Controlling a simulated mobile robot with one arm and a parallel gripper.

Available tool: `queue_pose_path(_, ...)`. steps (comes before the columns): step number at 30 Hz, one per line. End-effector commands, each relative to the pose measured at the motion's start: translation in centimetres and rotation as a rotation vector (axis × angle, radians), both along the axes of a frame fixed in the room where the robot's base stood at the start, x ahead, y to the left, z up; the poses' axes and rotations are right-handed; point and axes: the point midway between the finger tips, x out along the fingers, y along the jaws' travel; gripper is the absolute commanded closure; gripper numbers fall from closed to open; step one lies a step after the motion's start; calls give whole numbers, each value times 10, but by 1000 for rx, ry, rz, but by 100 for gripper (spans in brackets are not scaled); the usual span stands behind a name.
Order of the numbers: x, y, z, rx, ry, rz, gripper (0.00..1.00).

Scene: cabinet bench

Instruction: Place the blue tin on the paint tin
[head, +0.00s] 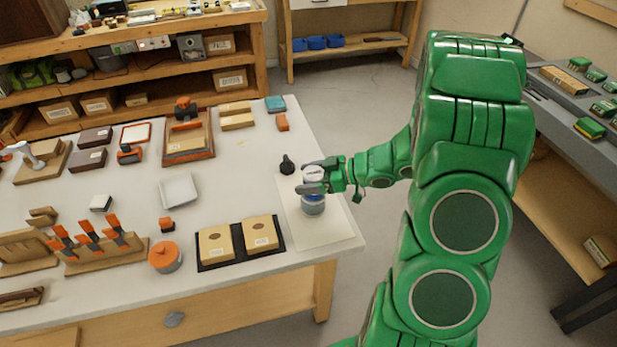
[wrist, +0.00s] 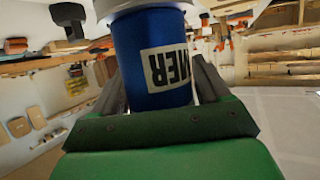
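The blue tin (head: 313,198), with a pale top, stands upright in my gripper (head: 313,178) above the pale board at the bench's right end. In the wrist view the blue tin (wrist: 158,65) fills the space between my two fingers, which press close on both sides; its white label shows the letters MER. A pale grey band shows below the blue in the head view; I cannot tell whether it is the tin's own base or another tin under it. A round grey tin with an orange top (head: 165,257) stands near the bench's front edge; it may be the paint tin.
A black tray (head: 205,263) with two tan boxes lies left of the pale board (head: 338,235). A small black object (head: 287,165) stands just left of my gripper. A white dish (head: 179,190) is mid-bench, with clear surface between it and the board.

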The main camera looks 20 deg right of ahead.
Motion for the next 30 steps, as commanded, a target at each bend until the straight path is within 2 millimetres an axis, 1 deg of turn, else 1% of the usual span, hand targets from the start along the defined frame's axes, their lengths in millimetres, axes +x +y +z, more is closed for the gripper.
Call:
queue_pose_path(1,0,0,0,0,0,0,16)
queue_pose_path(3,0,0,0,0,0,0,9)
queue_pose_path(10,0,0,0,0,0,0,9)
queue_pose_path(14,0,0,4,0,-1,0,9)
queue_pose_path(20,-7,-14,9,-3,-2,0,9)
queue_pose_path(30,-22,-45,23,-1,-1,-1,9)
